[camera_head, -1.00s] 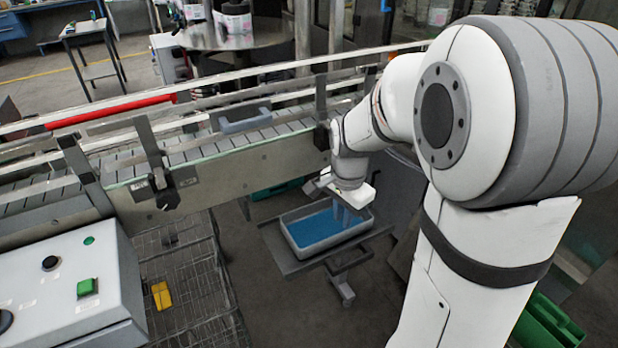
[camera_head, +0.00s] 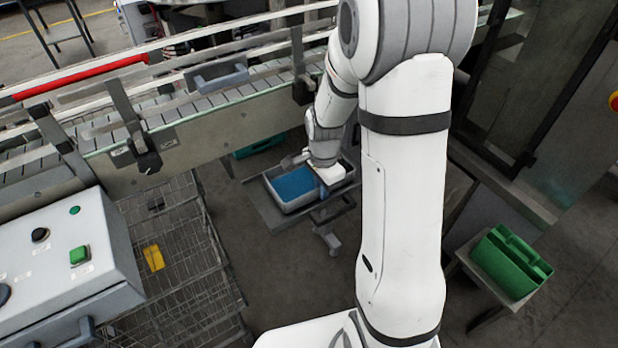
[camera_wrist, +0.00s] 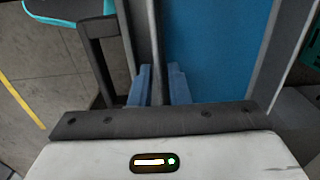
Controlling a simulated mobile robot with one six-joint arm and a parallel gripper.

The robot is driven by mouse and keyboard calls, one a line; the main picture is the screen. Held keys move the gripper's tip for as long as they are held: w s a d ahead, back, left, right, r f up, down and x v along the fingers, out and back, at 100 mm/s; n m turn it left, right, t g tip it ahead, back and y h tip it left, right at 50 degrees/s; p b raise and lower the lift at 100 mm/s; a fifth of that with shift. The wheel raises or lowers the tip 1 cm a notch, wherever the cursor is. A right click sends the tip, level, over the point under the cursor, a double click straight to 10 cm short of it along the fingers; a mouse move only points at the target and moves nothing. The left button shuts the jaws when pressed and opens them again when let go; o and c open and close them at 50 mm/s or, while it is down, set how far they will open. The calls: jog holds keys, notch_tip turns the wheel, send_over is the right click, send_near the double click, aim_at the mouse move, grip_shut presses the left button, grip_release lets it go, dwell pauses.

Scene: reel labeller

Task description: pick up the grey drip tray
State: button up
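The grey drip tray (camera_head: 304,204) has a blue inside and sits on a low dark stand below the conveyor in the head view. My gripper (camera_head: 322,188) is over its near right part, and my wrist hides some of the tray. In the wrist view, the tray's blue floor and grey far wall (camera_wrist: 272,52) fill the upper right. The two bluish fingers (camera_wrist: 163,86) point down at a grey rim, one on either side of it. They look apart, with a gap showing by the rim. How deep they reach is unclear.
The conveyor (camera_head: 190,128) runs behind the tray, with a grey-blue handled item (camera_head: 219,77) on it. A wire cage (camera_head: 185,255) and a control box (camera_head: 65,255) stand left. A green crate (camera_head: 510,262) sits on a stool at right. Floor shows around the stand.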

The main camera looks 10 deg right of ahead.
jog(key=shift+c, duration=0.3)
grip_shut()
notch_tip(320, 180, up, 10)
notch_tip(320, 180, up, 6)
jog(key=p, duration=0.3)
jog(key=shift+p, duration=0.4)
dwell(0.7)
